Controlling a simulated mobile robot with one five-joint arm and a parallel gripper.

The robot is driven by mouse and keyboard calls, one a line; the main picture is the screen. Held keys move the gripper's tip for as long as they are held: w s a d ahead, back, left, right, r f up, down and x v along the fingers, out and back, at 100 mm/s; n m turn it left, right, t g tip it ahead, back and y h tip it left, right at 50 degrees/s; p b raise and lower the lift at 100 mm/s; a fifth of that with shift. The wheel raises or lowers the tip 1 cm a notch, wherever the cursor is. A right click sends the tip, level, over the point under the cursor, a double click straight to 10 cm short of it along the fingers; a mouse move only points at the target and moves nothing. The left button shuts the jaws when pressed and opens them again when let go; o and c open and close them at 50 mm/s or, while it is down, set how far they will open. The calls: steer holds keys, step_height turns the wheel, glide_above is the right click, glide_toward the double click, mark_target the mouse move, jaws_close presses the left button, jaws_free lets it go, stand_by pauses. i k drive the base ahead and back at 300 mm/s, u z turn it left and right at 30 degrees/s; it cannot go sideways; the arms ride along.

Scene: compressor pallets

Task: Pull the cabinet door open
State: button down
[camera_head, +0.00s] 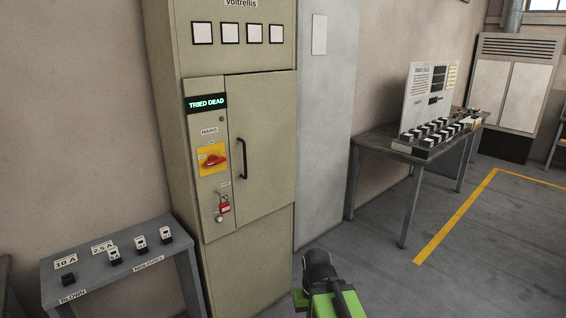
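The tall beige cabinet (245,260) stands left of centre. Its door (272,135) looks closed, with a dark vertical bar handle (242,158) near its left edge. On the panel left of the door, a display (206,104) reads "TRIED DEAD". Below it are a red switch on a yellow plate (206,150) and a red padlock (225,207). A black and green part of my arm shows at the bottom centre, below and right of the door. I cannot make out my gripper's fingers.
A grey stand (100,290) with labelled fuses is at the lower left. A table (398,147) with a sign board (425,95) and several small items is at right. The grey floor (480,275) is clear at lower right, with a yellow line (455,217).

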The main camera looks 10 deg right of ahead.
mark_target(261, 110)
steer(key=u, duration=0.2)
steer(key=i, duration=0.85)
steer(key=z, duration=0.05)
steer(key=k, duration=0.5)
steer(key=z, duration=0.35)
steer(key=i, duration=0.85)
steer(key=u, duration=2.5)
steer(key=k, duration=0.6)
steer(key=u, duration=0.1)
